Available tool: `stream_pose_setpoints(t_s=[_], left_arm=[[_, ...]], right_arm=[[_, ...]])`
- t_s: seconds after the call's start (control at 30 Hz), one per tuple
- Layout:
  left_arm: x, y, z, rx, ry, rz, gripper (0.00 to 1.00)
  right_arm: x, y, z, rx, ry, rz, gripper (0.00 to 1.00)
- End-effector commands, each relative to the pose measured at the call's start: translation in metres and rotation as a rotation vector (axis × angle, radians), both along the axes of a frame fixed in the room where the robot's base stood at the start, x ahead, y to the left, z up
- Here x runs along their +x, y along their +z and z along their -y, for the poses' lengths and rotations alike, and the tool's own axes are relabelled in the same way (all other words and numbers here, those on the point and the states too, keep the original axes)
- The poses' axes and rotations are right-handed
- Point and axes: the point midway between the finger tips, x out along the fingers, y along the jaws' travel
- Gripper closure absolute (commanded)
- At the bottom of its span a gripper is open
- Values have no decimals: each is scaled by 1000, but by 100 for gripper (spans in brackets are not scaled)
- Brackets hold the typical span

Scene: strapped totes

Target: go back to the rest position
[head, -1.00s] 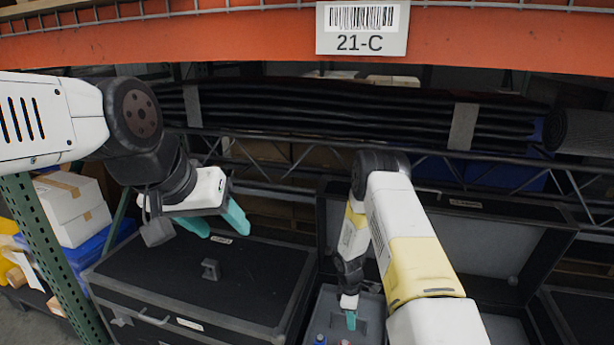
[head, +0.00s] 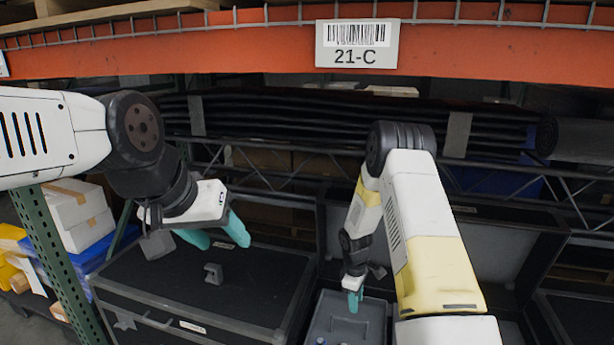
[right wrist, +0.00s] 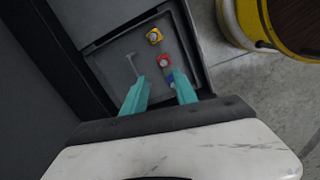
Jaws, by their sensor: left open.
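My left gripper (head: 219,240) has teal fingers, spread apart and empty. It hangs above the closed black case (head: 175,295) at left. My right gripper (head: 354,300) points down over the grey tray (head: 338,318) of the open case (head: 490,245). In the right wrist view, my right gripper's fingers (right wrist: 160,79) are apart with nothing held between them.
An orange rack beam (head: 480,45) with a label (head: 357,43) crosses above the arms. A strapped black bundle (head: 300,120) lies behind them. A green upright (head: 62,255) and white boxes (head: 75,213) are at left. The right wrist view shows a yellow round container (right wrist: 240,22) on the floor.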

Motion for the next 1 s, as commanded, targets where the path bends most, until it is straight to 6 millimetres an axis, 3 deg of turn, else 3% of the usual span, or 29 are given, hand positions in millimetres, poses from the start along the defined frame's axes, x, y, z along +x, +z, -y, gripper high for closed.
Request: stream_pose_setpoints(t_s=[0.17,0.27,0.47,0.7,0.83,1.0], left_arm=[[0,0,0,0,0,0,44],[0,0,0,0,0,0,44],[0,0,0,0,0,0,44],[0,0,0,0,0,0,44],[0,0,0,0,0,0,44],[0,0,0,0,0,0,44]], right_arm=[[5,74,3,27,-116,64,66],[1,129,4,54,-209,110,66],[-29,231,6,127,-394,194,66],[-90,330,5,236,-598,280,66],[-130,371,3,304,-698,321,66],[-188,408,-1,400,-822,365,66]])
